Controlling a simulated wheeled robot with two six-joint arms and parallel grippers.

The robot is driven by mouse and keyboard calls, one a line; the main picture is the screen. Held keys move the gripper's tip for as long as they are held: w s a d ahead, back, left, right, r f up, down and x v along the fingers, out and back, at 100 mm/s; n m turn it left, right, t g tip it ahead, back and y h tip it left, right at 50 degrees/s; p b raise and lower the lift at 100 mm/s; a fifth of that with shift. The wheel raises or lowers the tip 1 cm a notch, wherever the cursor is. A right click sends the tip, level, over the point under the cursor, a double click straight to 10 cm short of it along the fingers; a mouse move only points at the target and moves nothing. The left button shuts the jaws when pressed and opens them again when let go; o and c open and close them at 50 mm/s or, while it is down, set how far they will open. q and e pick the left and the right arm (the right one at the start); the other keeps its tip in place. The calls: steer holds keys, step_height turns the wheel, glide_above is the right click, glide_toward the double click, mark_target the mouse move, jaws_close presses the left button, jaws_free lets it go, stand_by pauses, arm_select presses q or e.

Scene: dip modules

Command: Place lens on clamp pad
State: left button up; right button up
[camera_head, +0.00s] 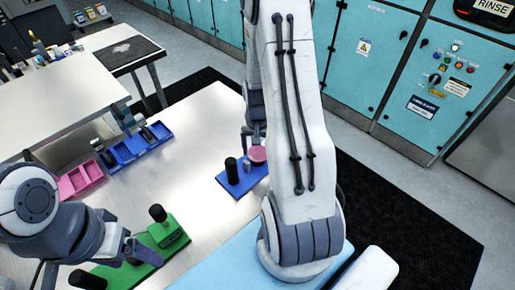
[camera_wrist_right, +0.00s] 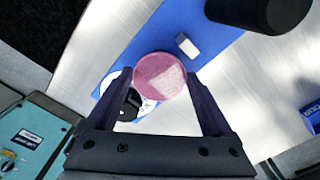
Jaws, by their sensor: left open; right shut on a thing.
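The lens (camera_wrist_right: 160,76) is a round pink disc with a pale patch. In the right wrist view it sits between the two fingertips of my right gripper (camera_wrist_right: 163,88), which is shut on it. The lens also shows in the head view (camera_head: 258,154), held just above the right end of the blue base (camera_head: 243,183). In the wrist view, a white disc with a black part (camera_wrist_right: 125,100) is partly hidden below the lens; I cannot tell whether it is the clamp pad. My left gripper (camera_head: 143,256) is open by the green base (camera_head: 160,243).
A black post (camera_head: 231,171) stands on the blue base, and another black post (camera_head: 158,213) on the green base. Pink (camera_head: 80,180) and blue (camera_head: 137,146) trays lie at the left. The metal table (camera_head: 200,135) is bare between them. My right arm covers much of the centre.

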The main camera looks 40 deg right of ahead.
mark_target(257, 154)
steer(key=shift+f, duration=0.15)
steer(key=o, duration=1.1)
steer(key=shift+r, duration=0.7)
step_height(257, 154, up, 11)
steer(key=shift+b, duration=1.05)
